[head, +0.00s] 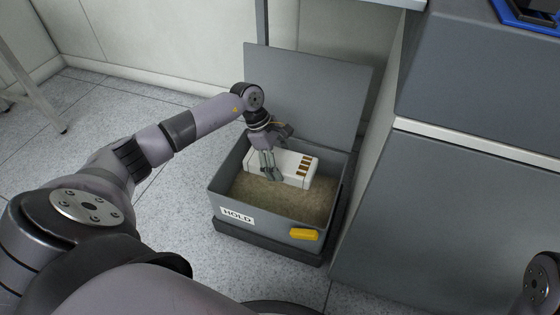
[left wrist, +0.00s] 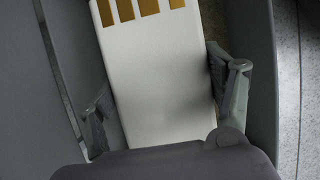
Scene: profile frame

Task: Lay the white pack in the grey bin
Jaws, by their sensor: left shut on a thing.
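The white pack (head: 292,165), a long block with gold-brown stripes at one end, is inside the grey bin (head: 265,215) near its back wall. I cannot tell whether it touches the bin's brownish floor. My left gripper (head: 270,172) reaches down into the bin and is shut on the pack around its middle. In the left wrist view the pack (left wrist: 165,80) runs between the two fingers of the left gripper (left wrist: 168,100), striped end away from me. The bin wall (left wrist: 262,60) shows beside it. My right gripper is not in view.
The bin's lid (head: 310,85) stands open behind it. The bin has a HOLD label (head: 237,216) and a yellow latch (head: 304,234) in front. A grey cabinet (head: 450,200) stands close on the right. The tiled floor at left is clear apart from a stand leg (head: 35,90).

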